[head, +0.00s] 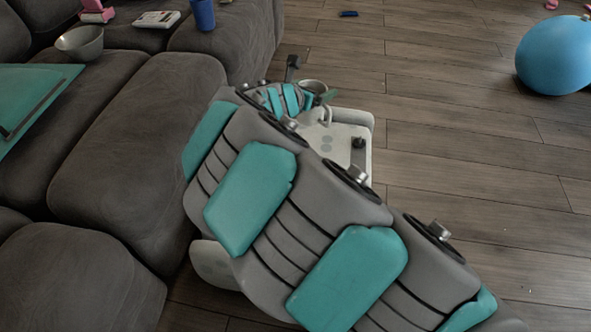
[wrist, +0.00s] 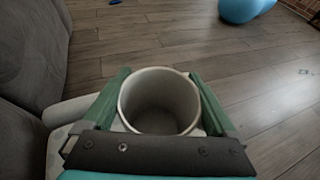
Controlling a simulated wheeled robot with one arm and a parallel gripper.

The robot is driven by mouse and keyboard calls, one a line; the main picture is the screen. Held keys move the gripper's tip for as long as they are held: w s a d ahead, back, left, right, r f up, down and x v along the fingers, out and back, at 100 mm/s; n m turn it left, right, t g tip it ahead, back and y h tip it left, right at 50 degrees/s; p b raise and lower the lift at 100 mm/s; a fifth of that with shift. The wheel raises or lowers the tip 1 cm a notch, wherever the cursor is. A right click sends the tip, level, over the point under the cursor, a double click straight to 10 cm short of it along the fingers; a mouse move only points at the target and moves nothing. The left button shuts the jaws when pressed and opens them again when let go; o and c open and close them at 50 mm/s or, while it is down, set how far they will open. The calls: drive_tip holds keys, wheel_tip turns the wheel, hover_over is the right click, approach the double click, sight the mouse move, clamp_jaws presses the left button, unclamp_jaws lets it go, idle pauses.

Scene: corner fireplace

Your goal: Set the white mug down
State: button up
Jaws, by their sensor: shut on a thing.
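The white mug (wrist: 160,105) is between the two green fingers of my gripper (wrist: 158,75) in the wrist view, with its open top facing the camera. It looks empty. My gripper is shut on it, one finger at each side. In the head view the mug (head: 313,86) shows only in small part at the end of my arm, and my gripper (head: 322,95) is partly hidden by it and the arm. The mug's base is hidden, so I cannot tell how high it is above what lies below.
A grey sofa (head: 138,130) fills the left. On it are a metal bowl (head: 80,43), a blue cup (head: 203,14), a white device (head: 156,19) and a teal board (head: 30,95). The wooden floor (head: 470,150) is mostly clear; a blue ball (head: 556,55) lies at the right.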

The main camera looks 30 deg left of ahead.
drive_tip(key=shift+s+a, duration=0.55)
drive_tip(key=shift+a, duration=0.35)
wheel_tip(320, 180, down, 10)
drive_tip(key=b, duration=0.2)
drive_tip(key=shift+a+b, duration=0.1)
drive_tip(key=shift+b, duration=0.2)
drive_tip(key=o, duration=1.4)
drive_tip(key=shift+f, duration=0.1)
drive_tip(key=shift+c, duration=0.2)
drive_tip(key=shift+s+r, duration=0.35)
drive_tip(key=shift+s, duration=0.15)
drive_tip(key=p+v, duration=0.2)
drive_tip(key=v, duration=0.9)
drive_tip(key=shift+f, duration=0.1)
